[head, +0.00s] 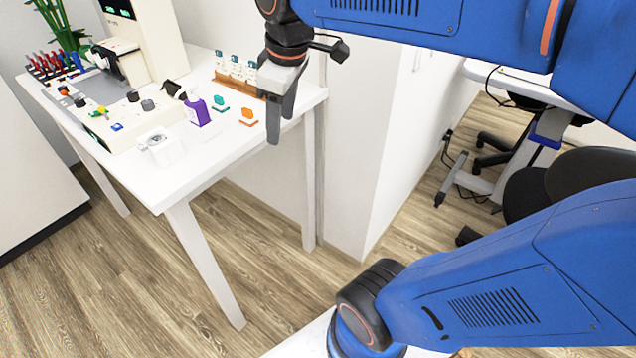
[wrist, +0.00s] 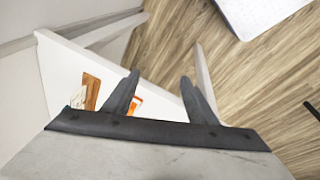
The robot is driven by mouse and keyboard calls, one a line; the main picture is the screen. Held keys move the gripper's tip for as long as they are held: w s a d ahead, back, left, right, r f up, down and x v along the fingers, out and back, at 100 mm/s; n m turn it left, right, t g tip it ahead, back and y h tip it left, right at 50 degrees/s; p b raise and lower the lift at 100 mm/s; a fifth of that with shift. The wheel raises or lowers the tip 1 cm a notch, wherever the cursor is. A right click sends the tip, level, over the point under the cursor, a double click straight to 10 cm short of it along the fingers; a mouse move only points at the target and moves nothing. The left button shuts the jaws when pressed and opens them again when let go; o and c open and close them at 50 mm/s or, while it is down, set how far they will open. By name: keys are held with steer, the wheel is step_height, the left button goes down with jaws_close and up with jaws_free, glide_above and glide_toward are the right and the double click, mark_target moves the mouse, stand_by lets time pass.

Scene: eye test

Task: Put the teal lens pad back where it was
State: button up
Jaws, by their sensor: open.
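The teal lens pad (head: 220,103) lies on the white table near its right part, left of the orange pad (head: 248,117). My gripper (head: 279,125) is in the air at the right edge of the table, to the right of both pads. In the wrist view my gripper (wrist: 158,80) has its two fingers apart with nothing between them but a view of the table edge and floor. Part of the orange pad (wrist: 136,104) shows beside the left finger in the wrist view. I cannot make out the teal pad there.
A wall stands behind the gripper. Open wooden floor (head: 280,270) lies in front.

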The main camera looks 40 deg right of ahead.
steer(key=s+d+f+m+t, duration=0.1)
steer(key=s+f+m, duration=0.6)
steer(key=s+f, duration=0.3)
steer(key=shift+s+d+f+m+t, duration=0.25)
steer(key=shift+s+f+m+t, duration=0.05)
steer(key=shift+s+f+t, duration=0.1)
